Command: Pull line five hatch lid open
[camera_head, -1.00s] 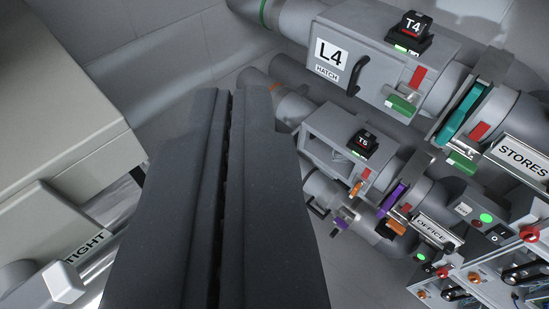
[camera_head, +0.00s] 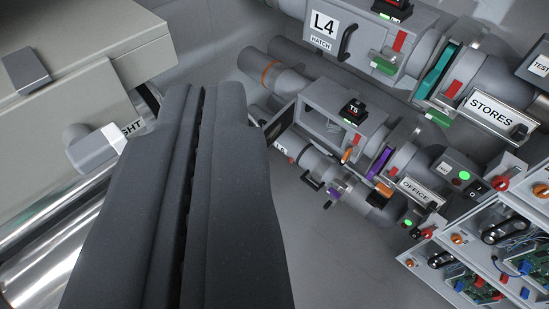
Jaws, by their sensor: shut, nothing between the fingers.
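The line five unit is the grey box (camera_head: 325,125) with the black T5 block (camera_head: 354,111) on top, right of centre in the head view. Its front shows a square opening into a hollow inside. A thin panel, which looks like its hatch lid (camera_head: 281,121), stands out at the left edge of the opening, swung away from it. My gripper (camera_head: 203,92) is large and dark in the foreground, its fingers shut together and empty. In the picture its tips lie left of the lid, apart from it. The depth between them is hard to tell.
The L4 box (camera_head: 375,38) above has its hatch closed, with a black handle (camera_head: 346,42). A lower unit with a handle (camera_head: 312,181) sits below line five. A beige cabinet (camera_head: 75,75) and shiny rollers (camera_head: 50,235) are at left. Open electronics trays (camera_head: 480,285) are lower right.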

